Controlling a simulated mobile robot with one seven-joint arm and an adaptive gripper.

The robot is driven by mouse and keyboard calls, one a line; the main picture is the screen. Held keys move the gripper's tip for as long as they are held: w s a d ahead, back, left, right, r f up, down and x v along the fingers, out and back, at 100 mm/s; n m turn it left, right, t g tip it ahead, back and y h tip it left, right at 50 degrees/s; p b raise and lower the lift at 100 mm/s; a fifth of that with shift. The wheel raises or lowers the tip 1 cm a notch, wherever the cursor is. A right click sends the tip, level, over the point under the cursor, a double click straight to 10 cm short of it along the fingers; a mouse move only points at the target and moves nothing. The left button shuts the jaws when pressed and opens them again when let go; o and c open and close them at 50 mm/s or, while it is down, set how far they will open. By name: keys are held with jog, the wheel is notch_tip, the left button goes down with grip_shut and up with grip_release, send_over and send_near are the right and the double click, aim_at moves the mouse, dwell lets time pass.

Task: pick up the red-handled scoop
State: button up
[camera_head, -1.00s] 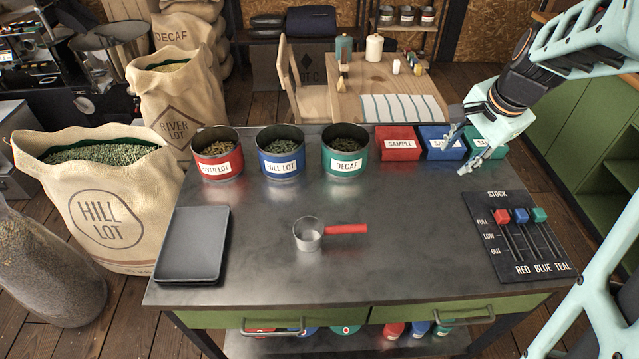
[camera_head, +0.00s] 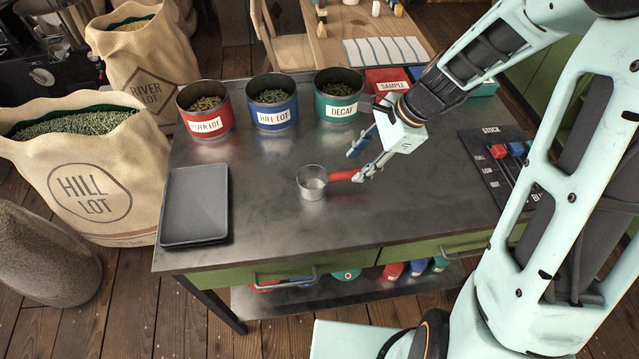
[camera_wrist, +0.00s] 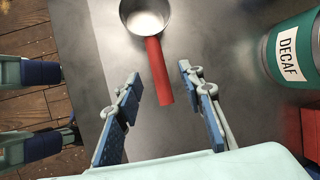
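The scoop has a small metal cup (camera_head: 312,183) and a red handle (camera_head: 343,175), and it lies on the dark metal table. In the wrist view its cup is at the top and its red handle (camera_wrist: 158,72) points down between my fingers. My gripper (camera_head: 358,165) is open, with its fingers on both sides of the handle's end. In the wrist view the fingertips of my gripper (camera_wrist: 160,74) stand apart from the handle, with a gap on each side. I cannot tell exactly how high the fingers are above the table.
Three tins stand at the back: a red one (camera_head: 205,112), a blue one (camera_head: 272,103) and a green DECAF tin (camera_head: 339,98). A grey tray (camera_head: 195,207) lies at the left. A stock board (camera_head: 490,160) with sliders is at the right. The table's front middle is clear.

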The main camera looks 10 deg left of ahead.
aim_at(352, 172)
jog(key=shift+x, duration=2.85)
jog(key=shift+d, duration=0.2)
jog(key=shift+c, duration=0.3)
grip_shut()
